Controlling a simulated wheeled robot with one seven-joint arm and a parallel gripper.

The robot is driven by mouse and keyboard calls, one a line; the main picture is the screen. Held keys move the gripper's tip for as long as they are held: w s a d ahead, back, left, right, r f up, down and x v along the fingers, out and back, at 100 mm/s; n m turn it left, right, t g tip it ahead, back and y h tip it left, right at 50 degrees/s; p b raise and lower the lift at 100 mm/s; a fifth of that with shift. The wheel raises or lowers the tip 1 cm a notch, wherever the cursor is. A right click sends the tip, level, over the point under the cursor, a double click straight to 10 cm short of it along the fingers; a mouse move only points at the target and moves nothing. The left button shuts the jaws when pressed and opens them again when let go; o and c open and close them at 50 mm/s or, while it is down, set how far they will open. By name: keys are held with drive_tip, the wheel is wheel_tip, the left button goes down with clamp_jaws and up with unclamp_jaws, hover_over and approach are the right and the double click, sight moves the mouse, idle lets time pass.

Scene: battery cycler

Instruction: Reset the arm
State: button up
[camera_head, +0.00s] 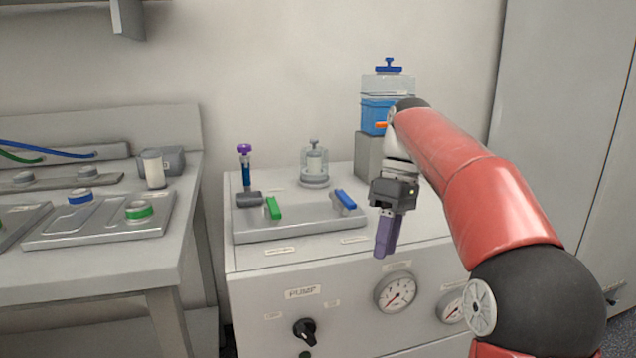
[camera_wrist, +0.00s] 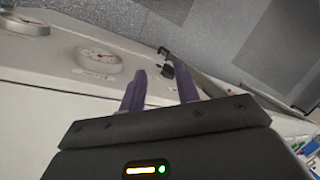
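My arm reaches in from the right in the head view. My gripper (camera_head: 384,250) hangs in front of the pump cabinet (camera_head: 258,336), above and left of its larger gauge, with its purple fingers pointing down. In the head view the fingers overlap. In the wrist view my gripper (camera_wrist: 160,72) shows two purple fingers standing apart with nothing between them, so it is open and empty.
A grey valve panel (camera_head: 290,227) with a green and a blue lever lies on the cabinet top. A blue-filled container (camera_head: 375,113) stands on a grey block behind my forearm. A workbench (camera_head: 75,277) is at left. Gauges (camera_head: 396,293) and a black knob (camera_head: 305,331) are on the cabinet front.

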drive_tip(key=s+d+f+m+t+h, duration=0.1)
drive_tip(key=s+f+m+t, duration=0.3)
drive_tip(key=s+f, duration=0.3)
drive_tip(key=s+d+f+m+t+h, duration=0.1)
drive_tip(key=s+f+m+t, duration=0.3)
drive_tip(key=s, duration=1)
drive_tip(key=shift+s+d+f+m+t, duration=0.35)
drive_tip(key=shift+d+f+m, duration=0.45)
drive_tip(key=shift+f+m, duration=0.8)
drive_tip(key=shift+w, duration=0.1)
